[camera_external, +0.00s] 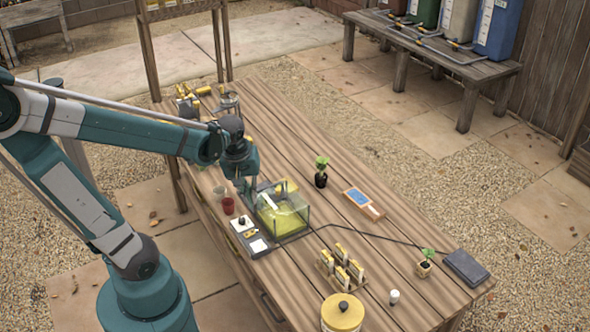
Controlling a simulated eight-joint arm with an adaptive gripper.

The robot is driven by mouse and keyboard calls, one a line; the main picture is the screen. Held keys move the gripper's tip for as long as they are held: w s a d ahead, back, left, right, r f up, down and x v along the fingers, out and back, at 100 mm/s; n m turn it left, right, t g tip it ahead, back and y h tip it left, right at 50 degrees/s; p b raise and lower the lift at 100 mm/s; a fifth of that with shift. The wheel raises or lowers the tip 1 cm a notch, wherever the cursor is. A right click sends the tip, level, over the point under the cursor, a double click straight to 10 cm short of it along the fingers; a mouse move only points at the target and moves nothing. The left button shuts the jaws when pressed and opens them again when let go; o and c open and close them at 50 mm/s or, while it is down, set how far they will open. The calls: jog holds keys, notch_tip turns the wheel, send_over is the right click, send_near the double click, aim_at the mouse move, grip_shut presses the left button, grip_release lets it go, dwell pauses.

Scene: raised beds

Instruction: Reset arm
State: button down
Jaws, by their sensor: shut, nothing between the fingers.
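My arm reaches in from the left over the wooden table (345,150). My gripper (246,203) points down at the left edge of a clear box (296,222) with yellow-green contents. The gripper is small in this view and partly merges with the box edge. It looks shut, with nothing seen in it. I cannot tell whether it touches the box.
A potted seedling (321,172), a blue-topped tray (363,202), a rack of yellow-white packets (342,268) and a yellow-lidded jar (342,314) are nearby.

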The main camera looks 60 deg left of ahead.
jog(key=s+d+r+m+t, duration=0.1)
jog(key=d+r+m+t, duration=0.4)
jog(key=d+r+m, duration=0.3)
jog(key=shift+d+r+m+h+b, duration=0.4)
jog(key=shift+d+m, duration=0.7)
jog(key=shift+m, duration=0.6)
dwell(2.0)
